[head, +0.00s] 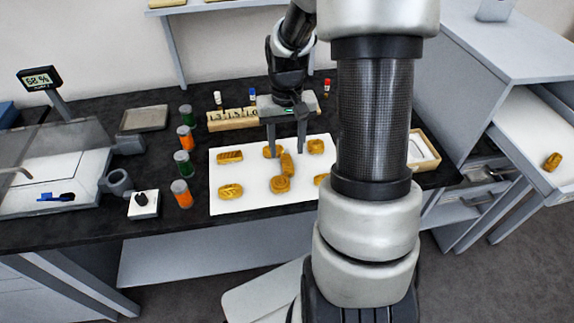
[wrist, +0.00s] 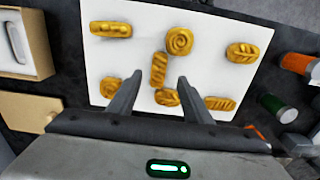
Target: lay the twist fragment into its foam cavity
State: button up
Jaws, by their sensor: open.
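Several gilt fragments lie on a white slab (head: 221,173). An elongated, ridged piece (head: 287,163) lies near its middle and may be the twist fragment; it also shows in the wrist view (wrist: 158,70). Another oblong piece with slanting stripes (head: 229,157) lies at the slab's far left, so I cannot be sure which is the twist. My gripper (head: 287,151) is open and points down over the slab. In the wrist view its fingers (wrist: 158,84) stand either side of the elongated piece, apart from it. I cannot make out an empty foam cavity.
A spiral piece (head: 280,184) lies close to the elongated one. Orange and green jars (head: 184,193) stand left of the slab, a numbered wooden block (head: 232,118) behind it. At right, an open drawer (head: 520,135) holds one gilt piece (head: 552,161); a wooden tray (head: 424,147) is nearer.

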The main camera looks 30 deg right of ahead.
aim_at(287, 162)
notch_tip(287, 162, down, 6)
jog(key=shift+w+d+r, duration=0.1)
jog(key=shift+w+d, duration=0.05)
dwell(0.3)
jog(key=shift+r, duration=0.1)
grip_shut()
